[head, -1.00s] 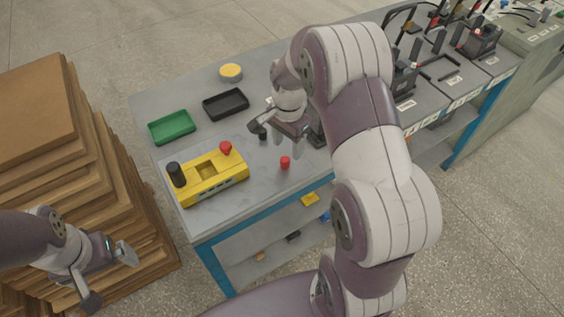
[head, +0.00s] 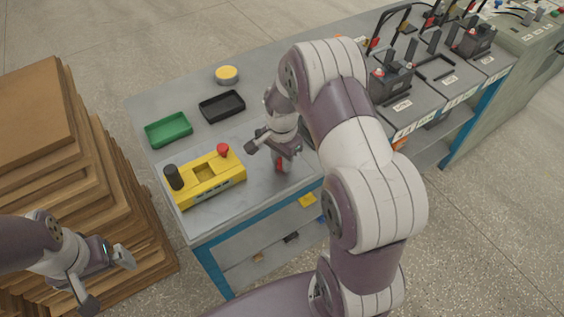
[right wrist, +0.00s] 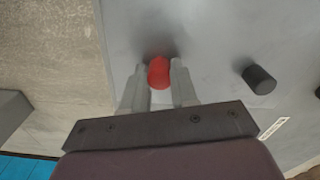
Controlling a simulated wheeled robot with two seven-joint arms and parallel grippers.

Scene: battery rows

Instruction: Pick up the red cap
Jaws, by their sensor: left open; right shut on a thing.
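The red cap (right wrist: 158,74) is between the two fingertips of my right gripper (right wrist: 160,80) in the right wrist view. In the head view the red cap (head: 279,165) shows partly behind the right gripper (head: 282,162), low at the table top. The right gripper is shut on it. I cannot tell whether the cap still touches the table. My left gripper (head: 108,277) is open and empty, in front of the stacked cardboard at the lower left.
A yellow box (head: 212,188) with a red knob and a black knob stands left of the right gripper. A green tray (head: 168,130), a black tray (head: 222,106) and a yellow round tin (head: 227,75) lie behind. A black cap (right wrist: 259,78) stands near the red cap.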

